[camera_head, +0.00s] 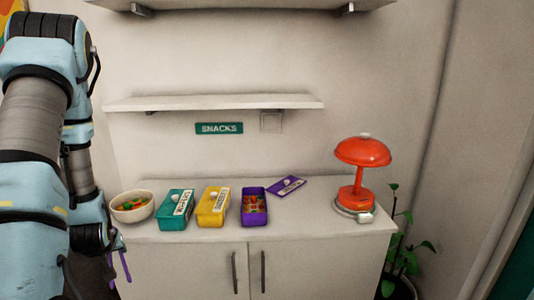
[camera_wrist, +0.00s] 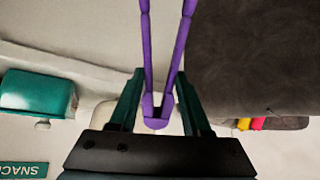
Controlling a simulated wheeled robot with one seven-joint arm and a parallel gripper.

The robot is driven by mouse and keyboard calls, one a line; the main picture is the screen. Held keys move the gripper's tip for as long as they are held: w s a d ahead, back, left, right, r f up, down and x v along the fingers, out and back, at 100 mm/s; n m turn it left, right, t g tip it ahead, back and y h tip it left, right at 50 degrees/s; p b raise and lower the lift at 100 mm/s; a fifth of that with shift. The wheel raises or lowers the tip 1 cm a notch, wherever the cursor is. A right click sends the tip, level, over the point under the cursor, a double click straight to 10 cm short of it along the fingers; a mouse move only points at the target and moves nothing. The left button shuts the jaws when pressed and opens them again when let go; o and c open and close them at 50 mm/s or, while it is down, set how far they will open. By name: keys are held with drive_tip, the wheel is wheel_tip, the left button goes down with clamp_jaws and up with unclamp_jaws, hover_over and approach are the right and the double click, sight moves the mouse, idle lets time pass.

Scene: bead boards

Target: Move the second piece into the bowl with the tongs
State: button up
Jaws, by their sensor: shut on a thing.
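My gripper (camera_wrist: 160,105) is shut on the purple tongs (camera_wrist: 162,98) near their hinged end. The two tong arms run out of the top of the wrist view, so their tips are hidden there. In the head view the tongs (camera_head: 125,266) hang below my gripper (camera_head: 118,243), in front of the cabinet's left end. I cannot tell whether they hold a piece. The cream bowl (camera_head: 121,214) stands at the cabinet's left end with orange and green pieces in it. The open purple box (camera_head: 255,220) holds several small pieces; its lid (camera_head: 288,185) lies beside it, to the right.
A closed teal box (camera_head: 172,223) and a closed yellow box (camera_head: 207,219) stand between bowl and purple box. A red lamp (camera_head: 363,152) stands at the right end of the cabinet top (camera_head: 305,222). A shelf (camera_head: 215,102) overhangs behind. A plant (camera_head: 400,240) stands right.

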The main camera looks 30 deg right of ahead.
drive_tip(key=shift+d, duration=0.2)
